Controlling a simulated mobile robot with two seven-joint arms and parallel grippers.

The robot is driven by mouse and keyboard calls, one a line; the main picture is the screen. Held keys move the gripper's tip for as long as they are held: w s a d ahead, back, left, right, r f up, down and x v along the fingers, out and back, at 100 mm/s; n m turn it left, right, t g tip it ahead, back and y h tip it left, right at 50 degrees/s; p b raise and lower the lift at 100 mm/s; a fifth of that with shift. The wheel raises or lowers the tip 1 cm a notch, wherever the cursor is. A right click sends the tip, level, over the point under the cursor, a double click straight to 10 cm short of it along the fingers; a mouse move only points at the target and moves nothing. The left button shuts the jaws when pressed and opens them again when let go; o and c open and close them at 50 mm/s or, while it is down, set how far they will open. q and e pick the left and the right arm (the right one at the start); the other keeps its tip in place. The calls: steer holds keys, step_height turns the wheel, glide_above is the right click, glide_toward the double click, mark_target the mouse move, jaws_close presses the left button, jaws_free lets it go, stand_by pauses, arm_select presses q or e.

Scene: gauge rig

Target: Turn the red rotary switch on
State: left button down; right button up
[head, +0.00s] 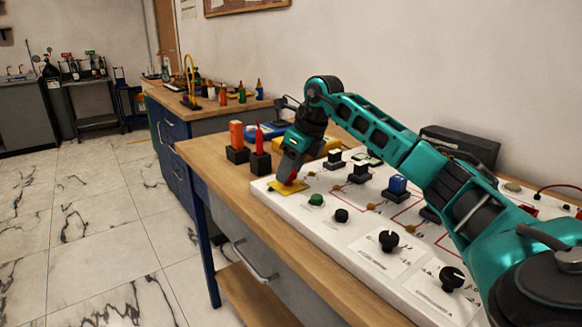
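The red rotary switch (292,178) is a small red part on a yellow plate (286,188), at the far left corner of the white panel (290,213). My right gripper (291,172) points down onto it, with its fingers at the switch and partly hiding it. Whether the fingers are closed on the switch or only around it cannot be made out. The switch's exact angle is also hidden. My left gripper is not in view.
The panel carries a green button (316,200), a black button (341,215), black knobs (388,240) and a blue switch (397,184). Red (258,140) and orange (236,134) upright pieces stand in black blocks beyond the panel. The floor at left is clear.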

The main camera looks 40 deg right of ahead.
steer(key=c, duration=0.6)
